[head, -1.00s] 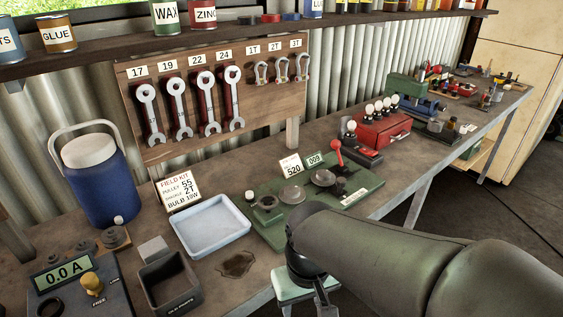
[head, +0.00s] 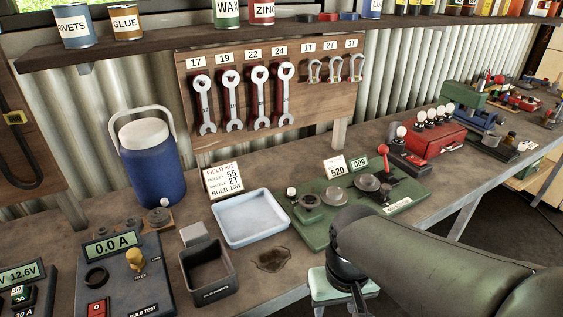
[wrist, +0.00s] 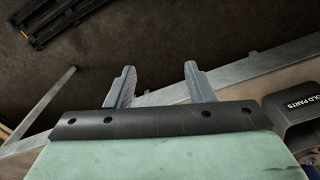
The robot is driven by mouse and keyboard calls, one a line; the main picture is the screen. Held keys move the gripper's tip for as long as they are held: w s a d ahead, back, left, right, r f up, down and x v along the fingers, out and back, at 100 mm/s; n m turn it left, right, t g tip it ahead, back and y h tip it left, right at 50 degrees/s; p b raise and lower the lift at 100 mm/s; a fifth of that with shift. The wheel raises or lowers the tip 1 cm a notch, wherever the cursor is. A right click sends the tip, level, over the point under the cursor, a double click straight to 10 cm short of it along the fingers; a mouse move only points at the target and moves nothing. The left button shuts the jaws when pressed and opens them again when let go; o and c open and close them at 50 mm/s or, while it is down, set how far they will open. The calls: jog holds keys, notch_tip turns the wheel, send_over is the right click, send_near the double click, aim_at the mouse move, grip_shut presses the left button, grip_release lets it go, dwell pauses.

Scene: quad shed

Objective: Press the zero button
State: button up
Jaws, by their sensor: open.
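A small red button marked 0 (head: 97,308) sits at the front of a dark grey bulb test box (head: 135,285) at the lower left of the head view. The box's display (head: 111,245) reads 0.0 A. A green bench device (head: 320,233) stands farther right, with a counter (head: 360,163) reading 009 and a red-knobbed lever (head: 384,150). I see no label there saying zero. My gripper (wrist: 159,66) is open and empty in the wrist view, its two grey fingers apart. In the head view only its pale green housing (head: 335,284) shows, at the bench's front edge, right of the box.
A black parts bin (head: 208,284) stands between the box and my gripper; it also shows in the wrist view (wrist: 291,110). A pale blue tray (head: 250,220), a blue cooler (head: 153,178) and a field kit card (head: 222,180) are behind. Bare bench lies around a dark stain (head: 274,260).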

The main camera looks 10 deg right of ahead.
dwell(0.3)
grip_shut()
dwell(1.6)
